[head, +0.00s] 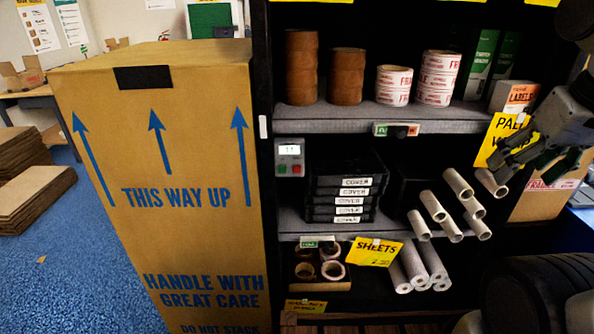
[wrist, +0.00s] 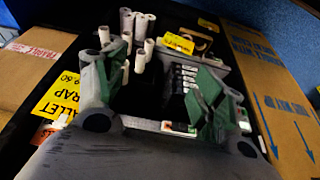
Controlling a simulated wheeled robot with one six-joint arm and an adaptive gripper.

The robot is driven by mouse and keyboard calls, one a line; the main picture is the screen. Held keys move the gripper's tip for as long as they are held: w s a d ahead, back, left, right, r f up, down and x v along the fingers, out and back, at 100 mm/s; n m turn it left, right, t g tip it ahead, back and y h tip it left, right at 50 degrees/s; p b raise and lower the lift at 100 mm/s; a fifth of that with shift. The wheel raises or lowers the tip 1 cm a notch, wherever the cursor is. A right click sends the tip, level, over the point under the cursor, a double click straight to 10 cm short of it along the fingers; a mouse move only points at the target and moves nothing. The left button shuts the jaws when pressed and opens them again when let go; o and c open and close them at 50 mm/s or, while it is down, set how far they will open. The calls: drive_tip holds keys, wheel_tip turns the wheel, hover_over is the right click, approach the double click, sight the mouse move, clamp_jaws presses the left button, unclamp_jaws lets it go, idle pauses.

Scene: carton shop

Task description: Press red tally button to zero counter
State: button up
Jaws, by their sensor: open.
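The tally counter (head: 289,158) is a small light-grey box on the left upright of the black shelf rack. Its lit display appears to read 11. The red button (head: 297,169) is at its lower right, beside a green button (head: 282,169). My gripper (head: 522,160) is open and empty at the right of the head view, in front of the rack and well away from the counter. In the wrist view its two fingers (wrist: 155,85) are spread wide, with shelf goods beyond them.
A tall carton (head: 190,254) stands directly left of the counter. Black trays (head: 345,201) marked COVER sit right of it. White tubes (head: 449,206) stick out of the rack between the trays and my gripper. A yellow sign (head: 374,251) hangs lower on the rack.

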clamp_jaws()
idle(1.4)
